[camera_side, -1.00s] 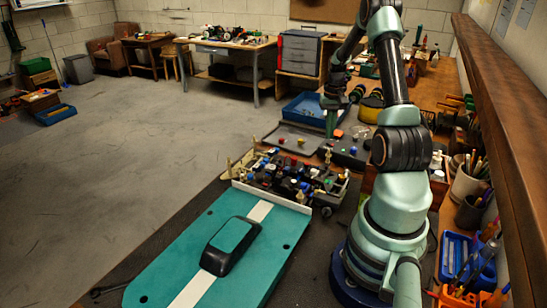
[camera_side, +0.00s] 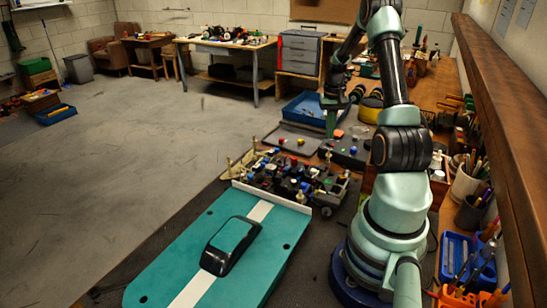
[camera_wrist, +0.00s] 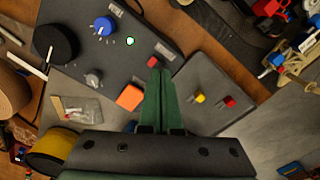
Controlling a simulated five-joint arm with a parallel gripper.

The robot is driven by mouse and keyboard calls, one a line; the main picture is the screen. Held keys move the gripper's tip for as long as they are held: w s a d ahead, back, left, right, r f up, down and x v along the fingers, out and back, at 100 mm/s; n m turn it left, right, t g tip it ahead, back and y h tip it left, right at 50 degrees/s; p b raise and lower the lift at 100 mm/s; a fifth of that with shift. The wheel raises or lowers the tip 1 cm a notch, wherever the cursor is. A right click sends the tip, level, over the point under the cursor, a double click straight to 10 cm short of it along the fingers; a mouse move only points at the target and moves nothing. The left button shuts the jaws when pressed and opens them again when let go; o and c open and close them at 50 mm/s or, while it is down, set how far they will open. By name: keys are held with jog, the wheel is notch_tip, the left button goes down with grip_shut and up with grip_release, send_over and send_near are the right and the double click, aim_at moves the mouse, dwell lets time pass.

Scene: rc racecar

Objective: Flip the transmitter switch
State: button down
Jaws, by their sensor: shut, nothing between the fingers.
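In the wrist view a dark grey box (camera_wrist: 120,22), which looks like the transmitter, carries a blue knob (camera_wrist: 104,26), a grey knob (camera_wrist: 93,78), a lit green-white lamp (camera_wrist: 130,41) and a small red switch (camera_wrist: 153,62). Which way the switch leans I cannot tell. My gripper (camera_wrist: 160,72) is shut and empty, its green fingertips close beside the red switch; contact is unclear. In the side view my gripper (camera_side: 331,132) points down at the left end of the dark box (camera_side: 350,155), and the switch is too small to make out.
A grey panel (camera_wrist: 212,75) with yellow and red knobs lies right of my fingers. An orange block (camera_wrist: 130,97) sits left of them. A yellow-and-black roll (camera_wrist: 50,152) is at lower left. In the side view a car chassis (camera_side: 290,182) and teal board (camera_side: 185,245) lie in front.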

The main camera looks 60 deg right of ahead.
aim_at(328, 142)
jog(key=shift+f, duration=0.95)
dwell(0.5)
jog(key=shift+r, duration=3.55)
jog(key=shift+w, duration=0.1)
jog(key=w+a+r+n+t+h, duration=0.1)
jog(key=w+a+r+n, duration=0.2)
jog(key=w+a+r, duration=0.5)
jog(key=w+a+r+n+t, duration=0.1)
jog(key=a+r+n, duration=0.2)
jog(key=a, duration=1)
jog(key=s+a+r+n+t, duration=0.1)
jog(key=s+a+n, duration=0.1)
jog(key=a, duration=0.7)
jog(key=s+a+r+n+t+y, duration=0.1)
jog(key=s+a+n+t, duration=0.1)
jog(key=a, duration=0.8)
jog(key=shift+s+a+r+n+t, duration=0.15)
jog(key=shift+s+a+n+t, duration=0.25)
jog(key=shift+n, duration=0.6)
